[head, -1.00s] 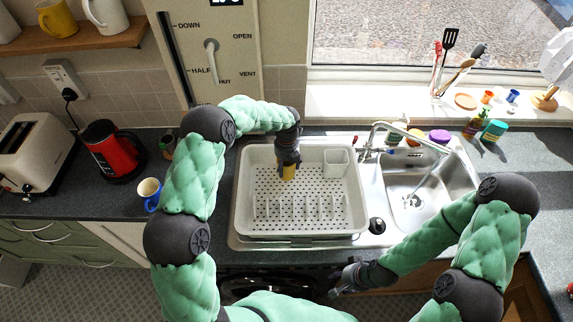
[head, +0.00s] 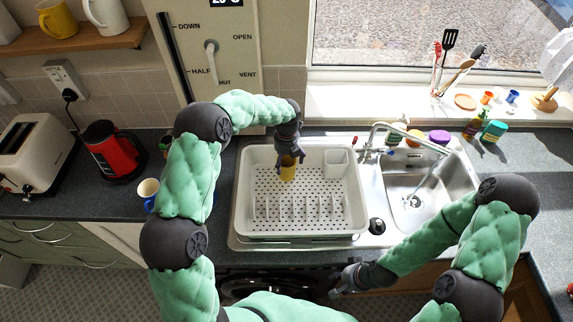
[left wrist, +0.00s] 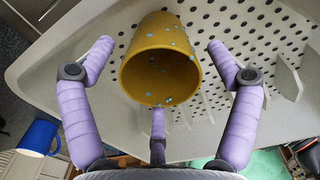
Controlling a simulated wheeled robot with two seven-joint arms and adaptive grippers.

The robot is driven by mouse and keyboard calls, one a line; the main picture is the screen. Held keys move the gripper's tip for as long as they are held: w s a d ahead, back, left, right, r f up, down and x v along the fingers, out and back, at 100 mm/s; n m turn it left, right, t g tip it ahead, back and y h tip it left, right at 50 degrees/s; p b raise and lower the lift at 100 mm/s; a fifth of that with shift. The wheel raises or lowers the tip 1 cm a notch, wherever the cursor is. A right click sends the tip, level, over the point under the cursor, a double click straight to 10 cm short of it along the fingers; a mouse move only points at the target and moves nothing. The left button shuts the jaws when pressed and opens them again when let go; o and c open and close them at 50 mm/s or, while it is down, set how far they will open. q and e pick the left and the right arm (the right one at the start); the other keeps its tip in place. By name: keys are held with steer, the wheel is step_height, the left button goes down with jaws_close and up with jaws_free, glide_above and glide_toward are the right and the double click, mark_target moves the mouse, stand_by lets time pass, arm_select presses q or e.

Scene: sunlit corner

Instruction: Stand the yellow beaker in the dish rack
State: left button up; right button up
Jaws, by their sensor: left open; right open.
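The yellow beaker (head: 288,174) stands on the perforated floor of the white dish rack (head: 242,205), toward its back middle. My left gripper (head: 289,158) is just above it, open, partly hiding its top. In the left wrist view the beaker (left wrist: 160,85) shows its round mouth to the camera, with small blue specks. The open purple fingers (left wrist: 159,50) are spread around it, with gaps on the left and right; whether the lower finger touches cannot be told. My right gripper (head: 345,284) is open and empty, low in front of the counter edge.
A row of upright prongs (head: 298,207) crosses the rack's front half, and a small white caddy (head: 337,161) fills its back right corner. The sink and tap (head: 385,132) lie right. A blue mug (head: 149,190) stands left of the rack.

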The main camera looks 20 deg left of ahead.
arm_select(q)
step_height(320, 180, up, 9)
stand_by(0.3)
steer(key=shift+f, duration=0.1)
stand_by(1.2)
